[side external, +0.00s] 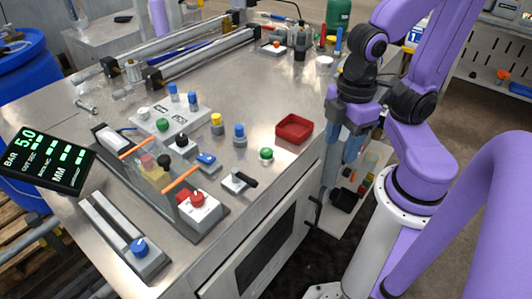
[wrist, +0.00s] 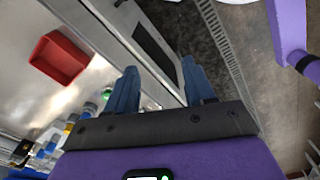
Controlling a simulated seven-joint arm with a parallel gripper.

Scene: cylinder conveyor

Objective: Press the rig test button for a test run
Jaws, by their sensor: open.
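Several button-like knobs stand on the steel table, and I cannot read a label that marks the rig test button. A red button (side external: 197,199) sits on a white box at the front end of the rig. A green-topped knob (side external: 266,154) stands near the table's right edge. A blue knob (side external: 140,247) sits on a slider rail at the front. My gripper (side external: 346,150) hangs off the table's right edge, pointing down, apart from all of these. Its two blue fingers also show in the wrist view (wrist: 160,88), spread apart with nothing between them.
A red tray (side external: 294,129) lies at the table's right edge, between my gripper and the knobs; it also shows in the wrist view (wrist: 60,58). A tilted black display (side external: 45,160) reads 5.0 BAR. Orange-edged clear guards (side external: 150,165) stand over the rig. Bare table lies behind the tray.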

